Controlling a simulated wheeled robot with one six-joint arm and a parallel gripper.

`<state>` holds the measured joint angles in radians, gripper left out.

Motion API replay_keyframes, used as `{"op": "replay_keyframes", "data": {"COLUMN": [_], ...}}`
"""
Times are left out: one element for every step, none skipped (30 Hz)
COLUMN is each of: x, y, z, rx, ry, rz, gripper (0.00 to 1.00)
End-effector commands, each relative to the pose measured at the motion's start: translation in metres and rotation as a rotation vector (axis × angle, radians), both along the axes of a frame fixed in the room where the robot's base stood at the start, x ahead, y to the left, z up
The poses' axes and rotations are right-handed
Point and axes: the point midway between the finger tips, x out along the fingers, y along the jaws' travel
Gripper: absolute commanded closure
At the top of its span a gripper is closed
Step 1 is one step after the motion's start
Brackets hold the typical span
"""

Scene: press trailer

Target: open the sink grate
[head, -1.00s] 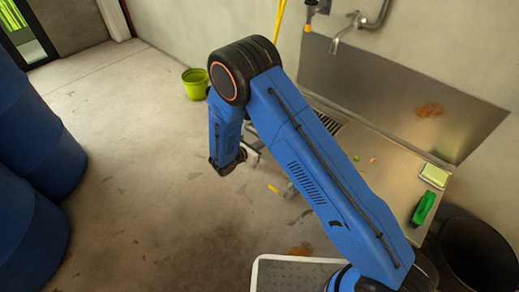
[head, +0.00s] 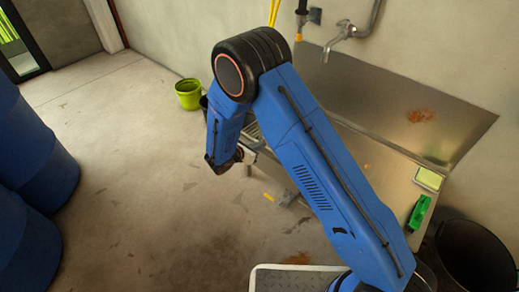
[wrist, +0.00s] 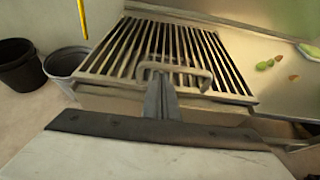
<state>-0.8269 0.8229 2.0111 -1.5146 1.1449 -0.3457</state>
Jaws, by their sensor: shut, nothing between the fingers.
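The sink grate (wrist: 120,50), a row of metal bars in a frame, lies flat in the steel counter in the wrist view. A pale loop handle (wrist: 207,76) stands at its near edge. My gripper (wrist: 159,80) is shut and empty, with its dark fingertips at the handle's loop. They overlap the loop in the picture; I cannot tell whether they touch it. In the head view my blue arm hides most of the grate, and the gripper's fingers cannot be made out there.
The steel counter (head: 385,165) holds a green brush (head: 419,212) and a sponge (head: 428,179). A tap (head: 345,33) is above it. Green bits (wrist: 264,65) lie right of the grate. A black bucket (wrist: 18,66) and a grey bucket (wrist: 64,65) stand left. Blue barrels (head: 40,160) are far left.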

Motion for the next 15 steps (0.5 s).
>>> {"op": "replay_keyframes", "data": {"x": [0.003, 0.004, 0.005, 0.006, 0.007, 0.008, 0.009, 0.011, 0.013, 0.014, 0.016, 0.018, 0.019, 0.021, 0.024], "y": [-0.001, -0.002, -0.003, -0.004, -0.005, -0.006, -0.007, -0.008, -0.01, -0.011, -0.011, -0.013, -0.015, -0.016, -0.018], "z": [0.011, 0.016, 0.022, 0.027, 0.032, 0.039, 0.044, 0.05, 0.057, 0.062, 0.067, 0.074, 0.079, 0.084, 0.091], "rx": [0.014, 0.023, 0.033, 0.043, 0.05, 0.062, 0.072, 0.08, 0.092, 0.102, 0.11, 0.122, 0.131, 0.14, 0.153], "ry": [0.01, 0.019, 0.033, 0.043, 0.053, 0.069, 0.08, 0.091, 0.106, 0.117, 0.129, 0.144, 0.155, 0.167, 0.183], "rz": [-0.001, -0.001, -0.002, -0.003, -0.002, -0.002, -0.002, -0.001, -0.003, -0.003, -0.002, -0.002, -0.003, -0.004, -0.003], "gripper": [1.0, 1.0, 1.0, 1.0, 1.0, 1.0, 1.0, 1.0, 1.0, 1.0, 1.0, 1.0, 1.0, 1.0, 1.0]}}
